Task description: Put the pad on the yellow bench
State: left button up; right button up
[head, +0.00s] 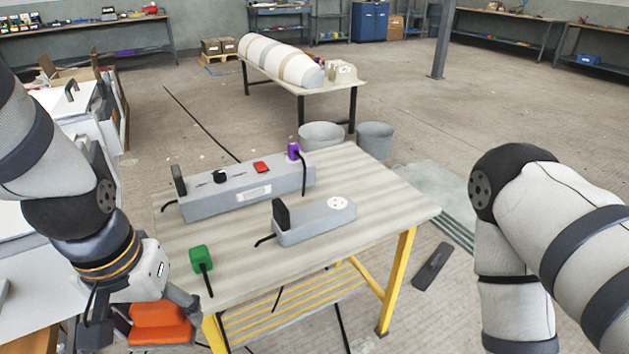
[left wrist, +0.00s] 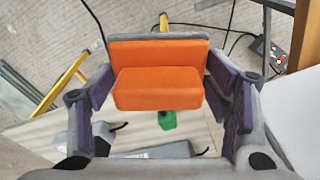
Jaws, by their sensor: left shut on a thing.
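The pad (head: 158,316) is an orange block with a grey edge, low at the left in the head view. My left gripper (head: 145,322) is shut on it, off the bench's front left corner. In the left wrist view the pad (left wrist: 158,88) sits between the two purple-lined fingers of the left gripper (left wrist: 162,92). The yellow bench (head: 385,222) has a pale striped top and yellow legs, and its top also shows under the pad in the left wrist view. My right gripper is out of the head view; only its arm shows at the right.
On the bench stand a long grey power box (head: 240,188), a shorter grey box (head: 315,218) and a green plug (head: 201,259) with a cable. The bench top's front right part is clear. A dark strip (head: 433,267) lies on the floor at the right.

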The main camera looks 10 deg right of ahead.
aim_at(351, 165)
jog(key=i+l+z, duration=0.15)
jog(key=i+l, duration=0.25)
jog(key=i+l+z, duration=0.1)
jog(key=i+l, duration=0.25)
jog(key=i, duration=0.2)
jog(key=i+l+z, duration=0.15)
jog(key=i+l, duration=0.15)
jog(key=i, duration=0.2)
